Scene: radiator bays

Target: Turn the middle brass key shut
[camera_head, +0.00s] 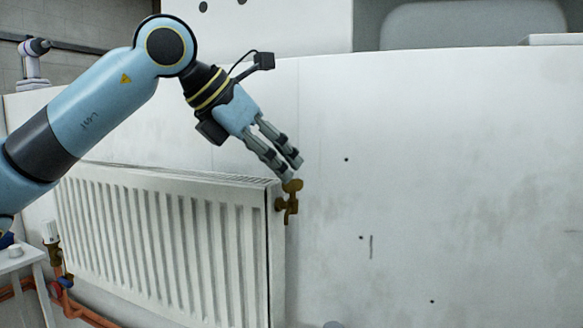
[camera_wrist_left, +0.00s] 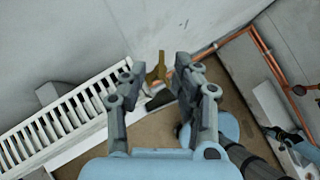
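A brass key (camera_head: 291,187) sits on a brass valve fitting (camera_head: 288,207) at the upper right end of the white radiator (camera_head: 165,240). It is the only brass key I can make out in the head view. My left gripper (camera_head: 282,168) comes down from the upper left, with its fingertips right at the key's top. In the left wrist view the fingers (camera_wrist_left: 156,72) are spread apart, and the key (camera_wrist_left: 158,68) shows in the gap between the tips. I cannot tell whether a finger touches it.
A pale wall (camera_head: 420,170) with small dark holes stands behind the radiator and is bare to its right. Copper pipes (camera_head: 85,314) and a white-capped valve (camera_head: 50,232) are at the lower left, beside a white bench (camera_head: 20,262).

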